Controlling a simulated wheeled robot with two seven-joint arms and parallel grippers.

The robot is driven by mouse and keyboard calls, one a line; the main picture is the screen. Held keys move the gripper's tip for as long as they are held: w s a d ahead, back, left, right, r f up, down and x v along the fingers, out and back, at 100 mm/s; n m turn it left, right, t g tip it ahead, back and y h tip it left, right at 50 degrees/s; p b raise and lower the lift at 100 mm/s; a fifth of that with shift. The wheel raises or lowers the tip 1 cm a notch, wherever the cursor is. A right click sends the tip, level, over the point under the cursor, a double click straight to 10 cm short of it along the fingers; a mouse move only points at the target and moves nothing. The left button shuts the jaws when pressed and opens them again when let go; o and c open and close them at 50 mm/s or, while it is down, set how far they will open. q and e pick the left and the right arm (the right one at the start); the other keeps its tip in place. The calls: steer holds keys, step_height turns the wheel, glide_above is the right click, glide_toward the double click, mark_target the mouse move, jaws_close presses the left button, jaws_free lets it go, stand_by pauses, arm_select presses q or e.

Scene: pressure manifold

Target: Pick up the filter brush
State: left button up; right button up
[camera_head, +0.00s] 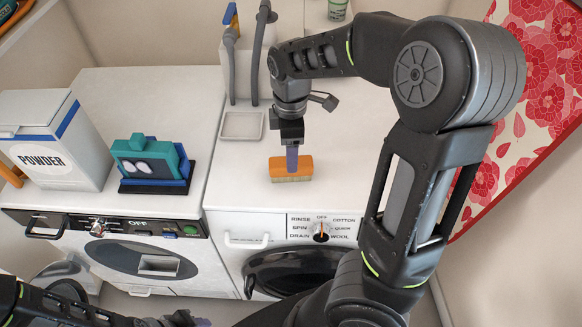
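The filter brush (304,169), an orange block with pale bristles below, sits on the white top of the right-hand washing machine, near its front edge. My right gripper (292,166) points straight down over the brush's middle. One purple-grey finger shows in front of the orange block; the other finger is hidden, so I cannot tell whether they are closed on it. The bristles appear to be at the machine top. My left gripper (190,320) is low at the bottom edge, partly cut off and far from the brush; its opening is unclear.
A small pale tray (241,126) lies behind and left of the brush. A dial (321,231) is on the front panel below. The machine top right of the brush is clear.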

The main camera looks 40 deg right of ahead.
mark_target(278, 172)
step_height(278, 172, down, 5)
steer(key=shift+f, duration=0.1)
steer(key=shift+c, duration=0.6)
jaws_close()
stand_by(0.6)
